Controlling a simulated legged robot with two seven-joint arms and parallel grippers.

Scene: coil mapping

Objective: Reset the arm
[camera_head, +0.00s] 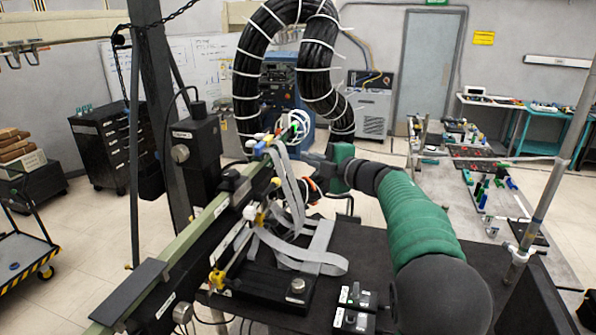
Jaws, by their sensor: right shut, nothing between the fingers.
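My right arm (412,215), in a green sleeve, comes in from the lower right and reaches toward the middle of the view. My right gripper (312,160) is at its far end, small and partly lost against the cables and dark parts behind it. It is shut and holds nothing. It is close to the end of a long rail fixture (215,215) with white, blue and yellow fittings. Grey ribbon cables (290,190) hang from the fixture just left of and below the gripper. I cannot tell whether the gripper touches them. My left gripper is not in view.
A black bench top (375,255) lies under the arm, with small switch boxes (355,298) near its front. Large black hose loops (252,60) hang behind. A dark post (150,90) stands left, a metal pole (545,190) right. A cluttered table (480,190) is at the right.

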